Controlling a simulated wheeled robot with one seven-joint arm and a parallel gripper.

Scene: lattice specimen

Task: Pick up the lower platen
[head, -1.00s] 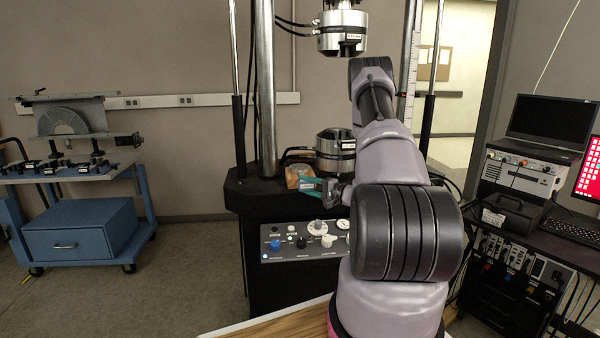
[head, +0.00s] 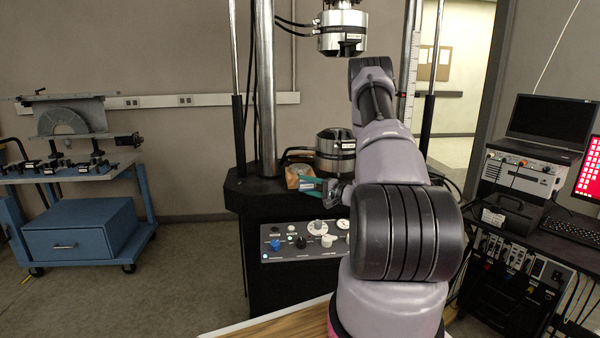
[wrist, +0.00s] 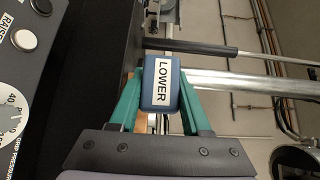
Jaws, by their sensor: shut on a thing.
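The lower platen, a blue block with a white label reading LOWER (wrist: 160,84), sits between the green fingers in the wrist view. My gripper (wrist: 161,92) is shut on it, with one finger along each side. In the head view my gripper (head: 312,187) is at the front edge of the testing machine's black base, just in front of a small brown block (head: 299,176). The platen is too small and covered there to make out clearly. What lies behind it in the wrist view is partly hidden.
The machine's lower cylindrical grip (head: 335,150) stands right behind my gripper, with the upper grip (head: 342,35) hanging above. A thick steel column (head: 265,90) rises at left. A control panel (head: 300,241) with knobs is below.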

